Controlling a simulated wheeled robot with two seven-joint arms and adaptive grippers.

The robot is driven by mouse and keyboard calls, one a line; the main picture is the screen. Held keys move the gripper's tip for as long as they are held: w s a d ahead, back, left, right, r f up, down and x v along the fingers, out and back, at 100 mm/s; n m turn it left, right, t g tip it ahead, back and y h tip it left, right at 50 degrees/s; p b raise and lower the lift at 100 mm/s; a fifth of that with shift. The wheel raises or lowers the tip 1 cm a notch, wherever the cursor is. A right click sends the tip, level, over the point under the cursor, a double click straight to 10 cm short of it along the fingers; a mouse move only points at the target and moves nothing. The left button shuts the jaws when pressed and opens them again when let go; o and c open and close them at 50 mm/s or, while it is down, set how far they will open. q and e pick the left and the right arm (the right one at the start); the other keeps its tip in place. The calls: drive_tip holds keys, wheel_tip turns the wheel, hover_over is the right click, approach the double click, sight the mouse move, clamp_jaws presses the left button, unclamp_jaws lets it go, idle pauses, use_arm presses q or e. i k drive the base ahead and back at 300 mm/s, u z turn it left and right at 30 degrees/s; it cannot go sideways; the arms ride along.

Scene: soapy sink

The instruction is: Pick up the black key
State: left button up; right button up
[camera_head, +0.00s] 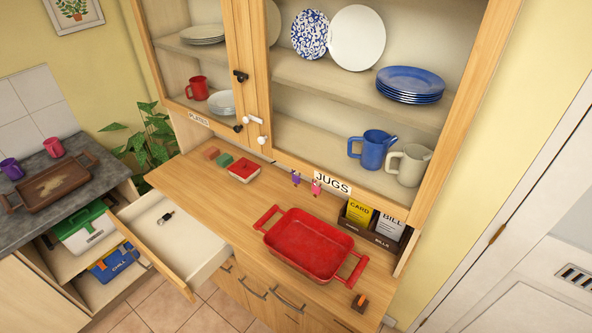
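A small black object with a lighter end, perhaps the black key (165,217), lies alone on the white floor of the open drawer (143,247) at the left of the wooden cabinet. It is too small to make out its exact shape. Two other black pieces, an upper black fitting (240,76) and a lower black fitting (239,128), sit at the glazed cabinet doors. I cannot tell whether they are knobs or keys. Neither of my grippers is in view.
A red tray (309,246) stands on the wooden counter, near a dark card and bill holder (372,226). A worktop (37,188) and a plant (148,143) are at the left. The open drawer juts out over the tiled floor.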

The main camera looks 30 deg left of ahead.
sight(166, 216)
drive_tip(key=u, duration=4.7)
drive_tip(key=i, duration=1.5)
drive_tip(key=z, duration=2.1)
